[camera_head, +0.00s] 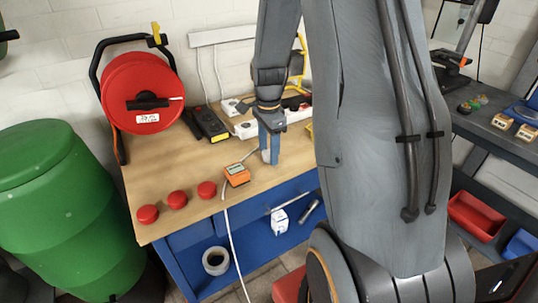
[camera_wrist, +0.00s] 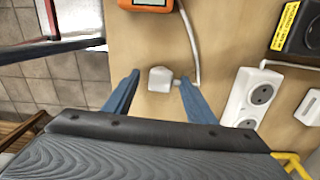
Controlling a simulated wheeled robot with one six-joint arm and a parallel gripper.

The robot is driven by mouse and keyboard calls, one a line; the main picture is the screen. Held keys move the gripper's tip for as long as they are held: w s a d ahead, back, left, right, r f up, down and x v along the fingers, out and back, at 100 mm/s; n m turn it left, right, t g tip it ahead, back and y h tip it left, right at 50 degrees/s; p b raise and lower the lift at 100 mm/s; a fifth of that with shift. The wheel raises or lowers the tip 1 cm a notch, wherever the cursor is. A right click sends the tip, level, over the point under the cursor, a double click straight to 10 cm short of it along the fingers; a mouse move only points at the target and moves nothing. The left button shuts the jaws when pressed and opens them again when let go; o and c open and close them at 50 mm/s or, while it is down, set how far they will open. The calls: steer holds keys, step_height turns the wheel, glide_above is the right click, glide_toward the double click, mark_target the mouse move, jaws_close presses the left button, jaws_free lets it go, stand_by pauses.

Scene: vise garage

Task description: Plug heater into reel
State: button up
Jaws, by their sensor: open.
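The red cable reel (camera_head: 140,90) stands upright in a black frame at the back left of the wooden bench. A white plug (camera_wrist: 160,79) lies on the bench top in the wrist view, with a white cord (camera_wrist: 194,50) looping up from its side. My gripper (camera_head: 269,160) points down over the bench, right of an orange meter (camera_head: 236,174). Its two blue fingers (camera_wrist: 159,84) are open, one on each side of the plug, with gaps visible. In the head view the plug is hidden by the fingers. I cannot identify the heater; the reel's sockets are not clear.
A white power strip (camera_wrist: 248,97) lies right of the fingers. A black box (camera_head: 210,124) with a yellow label stands behind. Several red round knobs (camera_head: 177,200) line the bench's front left. A white cable (camera_head: 234,245) hangs over the front edge. A green barrel (camera_head: 62,210) stands left.

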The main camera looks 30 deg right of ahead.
steer(key=shift+c, duration=0.5)
steer(key=c, duration=1)
steer(key=shift+o, duration=0.2)
step_height(320, 180, up, 10)
steer(key=b, duration=0.2)
